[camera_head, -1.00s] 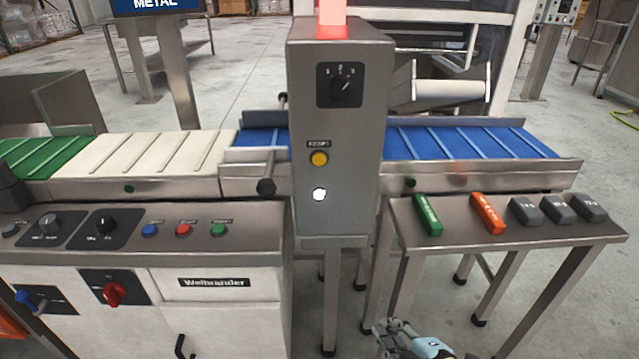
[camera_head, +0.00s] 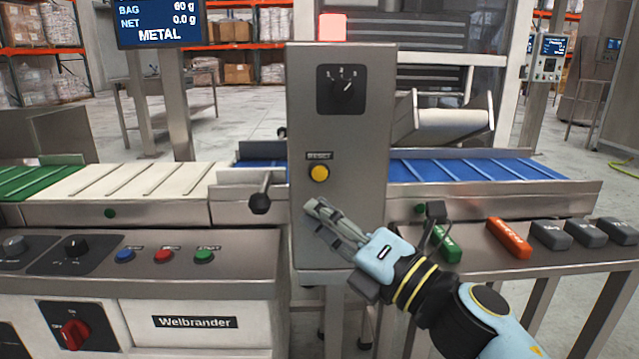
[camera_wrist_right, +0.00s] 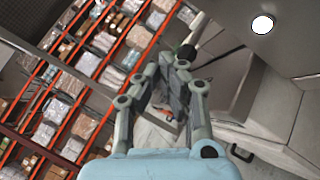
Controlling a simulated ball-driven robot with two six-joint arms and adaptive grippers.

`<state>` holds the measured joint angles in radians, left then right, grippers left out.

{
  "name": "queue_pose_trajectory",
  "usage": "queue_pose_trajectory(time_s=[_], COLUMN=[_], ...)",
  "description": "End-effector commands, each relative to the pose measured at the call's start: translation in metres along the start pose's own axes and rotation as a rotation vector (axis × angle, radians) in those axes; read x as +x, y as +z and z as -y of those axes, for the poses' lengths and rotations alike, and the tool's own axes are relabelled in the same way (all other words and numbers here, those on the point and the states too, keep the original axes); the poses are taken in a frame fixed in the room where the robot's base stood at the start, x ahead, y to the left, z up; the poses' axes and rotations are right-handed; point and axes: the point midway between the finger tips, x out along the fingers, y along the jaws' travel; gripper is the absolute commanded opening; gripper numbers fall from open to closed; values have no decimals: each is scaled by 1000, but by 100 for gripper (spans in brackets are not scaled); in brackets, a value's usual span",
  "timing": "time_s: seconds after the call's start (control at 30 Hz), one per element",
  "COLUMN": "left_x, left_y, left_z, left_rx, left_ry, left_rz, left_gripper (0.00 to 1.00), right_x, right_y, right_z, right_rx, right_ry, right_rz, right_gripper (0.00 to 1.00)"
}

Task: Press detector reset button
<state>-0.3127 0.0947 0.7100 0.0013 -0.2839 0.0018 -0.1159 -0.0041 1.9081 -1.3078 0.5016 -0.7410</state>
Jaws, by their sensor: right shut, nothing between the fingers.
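The yellow reset button (camera_head: 319,173) sits on the front of the grey detector cabinet (camera_head: 345,135), under a label reading RESET. My right gripper (camera_head: 313,207) is in front of the cabinet, with its fingertips just below the button in the picture. It is shut and empty. No contact with the button shows, and the gap to the panel is hard to judge. The gripper's fingers also show in the right wrist view (camera_wrist_right: 176,58), where I cannot make out the yellow button. My left gripper is not in view.
A red beacon (camera_head: 332,27) glows on the cabinet, and a screen (camera_head: 160,22) reads METAL. A black-knobbed lever (camera_head: 260,202) sticks out left of the cabinet. Green (camera_head: 447,243) and orange (camera_head: 509,238) bars and grey blocks lie on the right-hand shelf.

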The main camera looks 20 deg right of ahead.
Motion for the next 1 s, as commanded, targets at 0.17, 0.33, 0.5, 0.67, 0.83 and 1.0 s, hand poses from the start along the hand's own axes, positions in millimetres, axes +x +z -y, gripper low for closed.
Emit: queue_pose_trajectory(time_s=[0.17, 0.33, 0.5, 0.67, 0.83, 1.0], left_x=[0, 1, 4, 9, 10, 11], left_y=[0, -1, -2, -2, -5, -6], left_z=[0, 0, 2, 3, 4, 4], left_rx=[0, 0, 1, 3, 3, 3], left_ry=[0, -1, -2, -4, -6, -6], left_rz=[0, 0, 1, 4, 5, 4], left_gripper=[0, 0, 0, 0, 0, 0], right_x=[0, 6, 20, 36, 50, 59], right_y=[0, 4, 14, 26, 36, 42], right_z=[0, 5, 16, 29, 39, 44], right_rx=[2, 2, 1, 1, 3, 3], right_ry=[-1, -1, -1, -1, -2, -2], right_rz=[0, 0, 0, 0, 0, 0], right_gripper=[0, 0, 0, 0, 0, 0])
